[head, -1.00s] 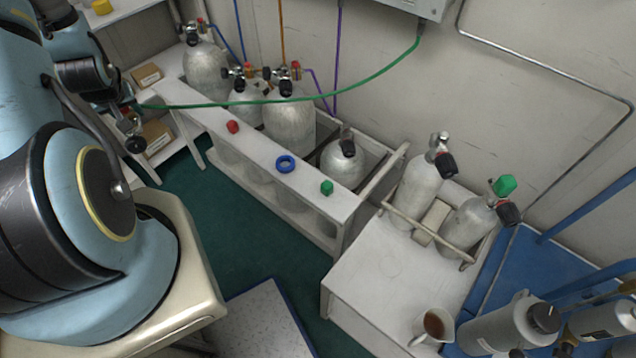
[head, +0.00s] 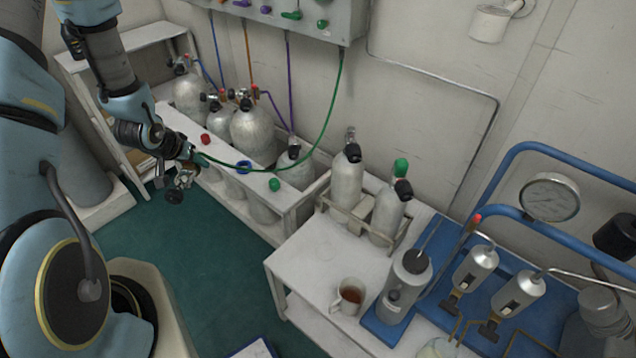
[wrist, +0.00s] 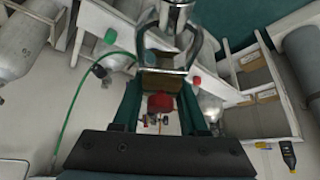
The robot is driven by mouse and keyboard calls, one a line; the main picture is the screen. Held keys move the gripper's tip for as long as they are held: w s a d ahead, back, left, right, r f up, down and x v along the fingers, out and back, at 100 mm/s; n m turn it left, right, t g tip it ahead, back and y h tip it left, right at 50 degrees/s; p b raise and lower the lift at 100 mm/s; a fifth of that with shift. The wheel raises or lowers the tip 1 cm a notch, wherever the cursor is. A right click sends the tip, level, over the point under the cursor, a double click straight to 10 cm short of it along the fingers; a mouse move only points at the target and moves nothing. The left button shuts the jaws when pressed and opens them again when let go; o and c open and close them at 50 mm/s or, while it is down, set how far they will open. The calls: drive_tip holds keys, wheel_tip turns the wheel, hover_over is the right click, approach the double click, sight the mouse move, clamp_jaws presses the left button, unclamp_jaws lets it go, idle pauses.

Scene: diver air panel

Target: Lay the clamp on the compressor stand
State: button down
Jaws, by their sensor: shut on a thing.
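The clamp (wrist: 181,50) is a shiny metal yoke in the wrist view, at the tips of my gripper (wrist: 165,68). My gripper is shut on it. In the head view my gripper (head: 186,164) is at the left, in front of the cylinder rack, holding the clamp (head: 178,182) above the floor with a dark knob low on it. A green hose (head: 310,158) runs from the wall panel to near my gripper. A white stand (head: 312,262) is at lower centre, and a blue-framed compressor unit (head: 537,318) is to its right; which is the compressor stand is unclear.
A white rack (head: 222,165) holds several grey cylinders and carries red, blue and green fittings. On the white stand are two cylinders in a holder (head: 358,222) and a mug (head: 348,296). The stand's front left top is bare. Green floor (head: 190,250) is open.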

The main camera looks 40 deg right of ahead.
drive_tip(key=s+d+m+g+h+p, duration=0.1)
drive_tip(key=s+d+m+g, duration=0.1)
drive_tip(key=s+d+m, duration=0.35)
drive_tip(key=s+d+m+g+h, duration=0.1)
drive_tip(key=s+d+m+g, duration=0.15)
drive_tip(key=s+d, duration=0.55)
drive_tip(key=m+g+p, duration=0.1)
drive_tip(key=m+g, duration=0.3)
drive_tip(key=m, duration=0.4)
hover_over(331, 254)
drive_tip(key=w, duration=0.1)
drive_tip(key=f, duration=0.2)
drive_tip(key=shift+t+y, duration=0.25)
drive_tip(key=shift+y, duration=0.15)
wheel_tip(331, 254, down, 28)
drive_tip(key=b, duration=2.9)
drive_tip(key=shift+f+b, duration=0.2)
drive_tip(key=shift+b, duration=0.1)
